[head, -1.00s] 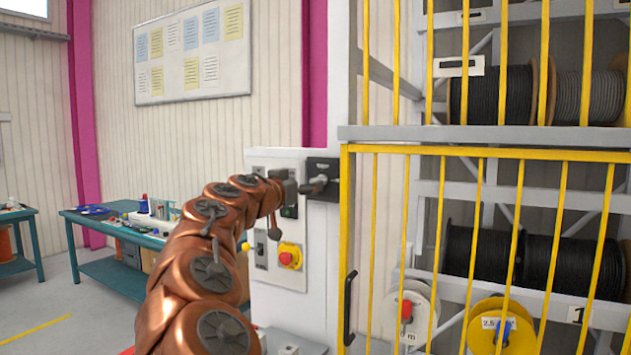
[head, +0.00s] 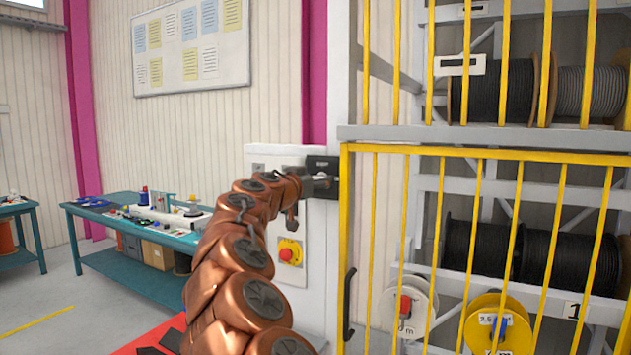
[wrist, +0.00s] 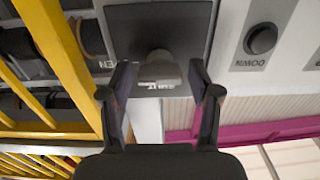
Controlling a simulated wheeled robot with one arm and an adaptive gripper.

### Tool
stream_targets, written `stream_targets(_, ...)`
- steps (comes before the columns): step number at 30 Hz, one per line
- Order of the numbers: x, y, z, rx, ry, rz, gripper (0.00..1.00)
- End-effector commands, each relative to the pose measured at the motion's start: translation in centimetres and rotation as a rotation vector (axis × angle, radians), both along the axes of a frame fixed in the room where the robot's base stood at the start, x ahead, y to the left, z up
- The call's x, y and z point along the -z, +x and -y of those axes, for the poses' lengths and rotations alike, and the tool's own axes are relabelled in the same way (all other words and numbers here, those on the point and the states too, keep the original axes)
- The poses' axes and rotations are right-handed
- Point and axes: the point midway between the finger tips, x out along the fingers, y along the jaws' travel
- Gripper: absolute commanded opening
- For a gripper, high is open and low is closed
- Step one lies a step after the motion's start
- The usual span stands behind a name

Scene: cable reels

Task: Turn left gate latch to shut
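The left gate latch (head: 323,164) is a dark plate on the pale post at the upper left corner of the yellow barred gate (head: 480,152). In the wrist view its dark plate (wrist: 200,25) fills the top, with a grey handle (wrist: 160,70) sticking out towards the camera. My gripper (wrist: 158,78) is open, with one fingertip on each side of the handle. Gaps seem to show on both sides, so I see no firm grip. In the head view my gripper (head: 312,184) is at the latch, and my wrist partly hides it.
A white control panel with a red stop button on yellow (head: 290,252) stands left of the gate, close by my arm. Cable reels (head: 560,258) sit behind the bars. A teal workbench (head: 130,225) stands at the left. A black gate handle (head: 348,305) is lower down.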

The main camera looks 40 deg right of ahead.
Motion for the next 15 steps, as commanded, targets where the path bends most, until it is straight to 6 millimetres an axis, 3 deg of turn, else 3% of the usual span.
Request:
stream_targets(2,0.00,0.01,-0.01,0.000,0.000,0.000,0.50)
stream_targets(13,0.00,0.01,-0.01,0.000,0.000,0.000,0.12)
stream_targets(15,0.01,0.01,-0.02,0.000,0.000,0.000,0.10)
